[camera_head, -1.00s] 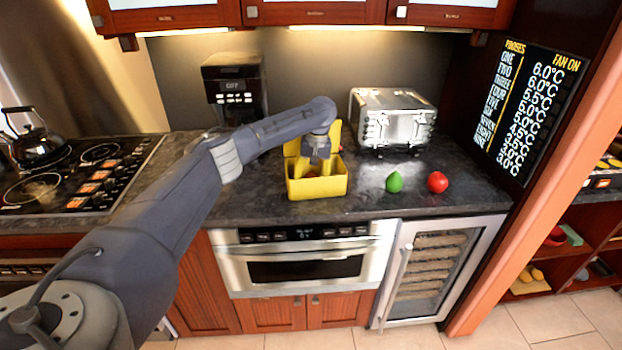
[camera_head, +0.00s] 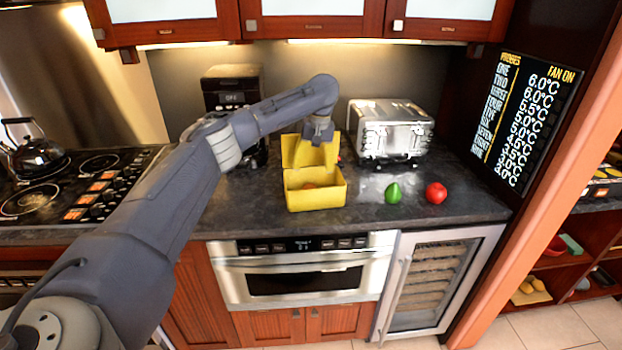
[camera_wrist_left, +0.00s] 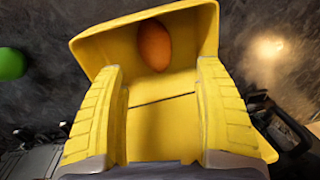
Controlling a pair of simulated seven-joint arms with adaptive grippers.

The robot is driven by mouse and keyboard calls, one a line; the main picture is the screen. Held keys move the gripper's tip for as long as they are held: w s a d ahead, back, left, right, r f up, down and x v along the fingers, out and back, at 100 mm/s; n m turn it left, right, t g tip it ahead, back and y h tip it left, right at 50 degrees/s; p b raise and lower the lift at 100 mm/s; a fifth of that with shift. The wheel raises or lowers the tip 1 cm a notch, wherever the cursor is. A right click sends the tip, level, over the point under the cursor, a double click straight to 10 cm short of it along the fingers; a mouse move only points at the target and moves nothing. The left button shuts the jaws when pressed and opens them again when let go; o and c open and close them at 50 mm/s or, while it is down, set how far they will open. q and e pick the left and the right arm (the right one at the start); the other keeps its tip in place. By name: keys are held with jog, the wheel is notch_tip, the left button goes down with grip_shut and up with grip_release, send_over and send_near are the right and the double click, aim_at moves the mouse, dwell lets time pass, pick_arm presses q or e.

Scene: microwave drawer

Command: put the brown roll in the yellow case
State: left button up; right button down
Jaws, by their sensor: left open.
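The yellow case (camera_head: 316,198) stands on the dark counter with its lid up at the back. The brown roll (camera_wrist_left: 154,45) lies inside the case in the left wrist view, and only a small part of it shows over the front wall in the head view (camera_head: 310,185). My left gripper (camera_wrist_left: 160,115) is open, its two yellow ribbed fingers apart with nothing between them touching the roll. It is above the lid side of the case; in the head view the fingers blend with the yellow lid. My right gripper is not in view.
A green fruit (camera_head: 393,193) and a red fruit (camera_head: 436,193) lie right of the case. A silver toaster (camera_head: 390,132) stands behind them, and a coffee maker (camera_head: 232,90) stands back left. A stove with a kettle (camera_head: 38,150) is at left.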

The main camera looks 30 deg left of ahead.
pick_arm(q)
jog(key=shift+w+d+r, duration=0.15)
jog(key=shift+r, duration=1.75)
